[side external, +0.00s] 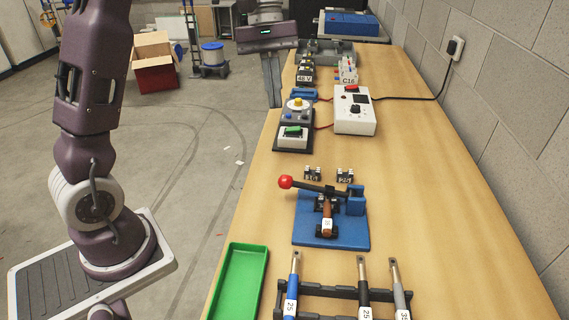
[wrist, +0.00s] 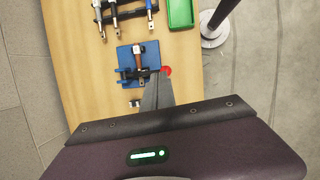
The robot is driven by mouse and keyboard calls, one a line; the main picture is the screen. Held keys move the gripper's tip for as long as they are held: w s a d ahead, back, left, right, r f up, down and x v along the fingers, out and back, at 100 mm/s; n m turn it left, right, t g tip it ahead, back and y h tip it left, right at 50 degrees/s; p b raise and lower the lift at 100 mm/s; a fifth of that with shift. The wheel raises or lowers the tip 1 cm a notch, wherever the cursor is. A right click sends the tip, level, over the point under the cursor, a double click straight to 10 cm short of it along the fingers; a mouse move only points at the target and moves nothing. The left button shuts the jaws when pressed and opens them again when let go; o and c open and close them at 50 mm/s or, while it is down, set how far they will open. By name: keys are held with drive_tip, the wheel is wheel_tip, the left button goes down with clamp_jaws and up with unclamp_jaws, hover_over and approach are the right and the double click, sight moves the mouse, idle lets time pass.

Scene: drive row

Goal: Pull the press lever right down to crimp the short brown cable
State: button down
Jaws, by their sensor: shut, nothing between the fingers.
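The press stands on a blue base plate (side external: 310,238). Its black lever (side external: 316,188) runs from a blue post (side external: 355,200) to a red knob (side external: 285,182) that sticks out to the left. The lever looks nearly level, knob end slightly raised. The short brown cable (side external: 327,212), labelled 16, lies in the press under the lever; it also shows in the wrist view (wrist: 138,58). My gripper (side external: 274,104) is shut and empty, pointing down by the table's left edge, well behind the press. In the wrist view its fingertips (wrist: 157,76) appear beside the red knob (wrist: 167,71), apart from it.
Two small labelled blocks (side external: 345,174) stand just behind the press. A tester with a green switch (side external: 293,132) and a white box (side external: 354,110) are farther back. A green tray (side external: 240,280) and a black rack (side external: 330,292) of cables are in front.

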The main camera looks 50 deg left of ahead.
drive_tip(key=w+r+m+y, duration=0.1)
drive_tip(key=w+r+y, duration=0.1)
approach(285, 176)
drive_tip(key=shift+t, duration=0.4)
drive_tip(key=f, duration=0.4)
drive_tip(key=s+d+f, duration=0.1)
drive_tip(key=f, duration=0.1)
drive_tip(key=shift+d+f, duration=0.1)
drive_tip(key=shift+f, duration=0.25)
